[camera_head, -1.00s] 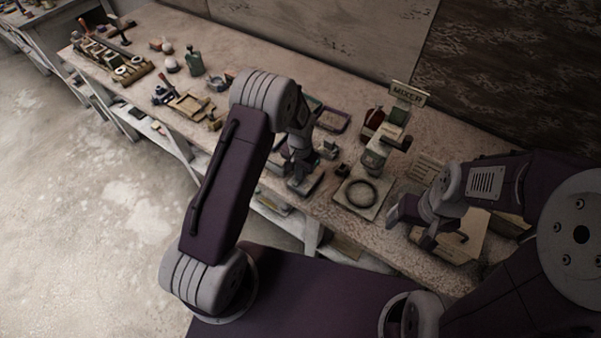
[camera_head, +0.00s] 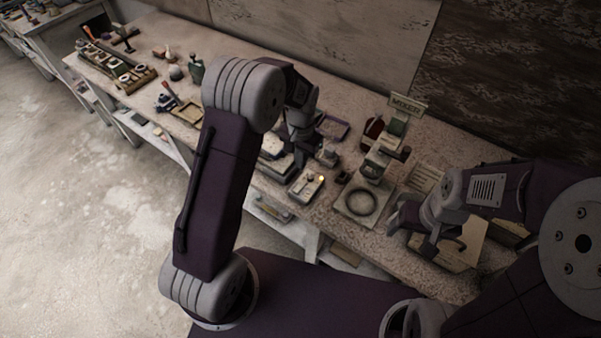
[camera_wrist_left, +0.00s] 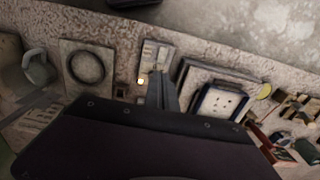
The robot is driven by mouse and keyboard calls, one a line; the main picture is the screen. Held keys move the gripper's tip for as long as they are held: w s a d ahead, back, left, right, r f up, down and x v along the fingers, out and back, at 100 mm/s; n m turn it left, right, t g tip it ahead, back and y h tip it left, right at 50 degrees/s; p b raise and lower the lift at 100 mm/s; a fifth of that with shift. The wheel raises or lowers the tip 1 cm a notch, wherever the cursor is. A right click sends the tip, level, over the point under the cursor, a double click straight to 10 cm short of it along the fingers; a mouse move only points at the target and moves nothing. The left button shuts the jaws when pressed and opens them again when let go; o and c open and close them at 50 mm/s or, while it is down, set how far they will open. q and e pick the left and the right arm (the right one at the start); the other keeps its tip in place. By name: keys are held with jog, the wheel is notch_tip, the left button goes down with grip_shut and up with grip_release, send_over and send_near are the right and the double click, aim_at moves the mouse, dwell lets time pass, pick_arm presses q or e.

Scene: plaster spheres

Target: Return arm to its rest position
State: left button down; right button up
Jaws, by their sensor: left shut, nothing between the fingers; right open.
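My left gripper (camera_head: 300,168) hangs above the bench in the middle of the head view, partly hidden behind my own arm. It is shut and empty; its closed fingers also show in the left wrist view (camera_wrist_left: 163,92). Just beside it lies a small flat switch box (camera_head: 307,187) with a glowing yellow light, which also shows in the left wrist view (camera_wrist_left: 154,58). The gripper appears apart from the box. My right gripper (camera_head: 436,243) is open and empty over the right part of the bench.
The workbench (camera_head: 330,222) runs across the view. A mixer (camera_head: 376,165) stands near a square plate with a dark ring (camera_head: 361,203). Tools and jars crowd the far left.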

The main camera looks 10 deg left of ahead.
pick_arm(q)
jog(key=shift+r, duration=0.9)
jog(key=shift+w, duration=0.1)
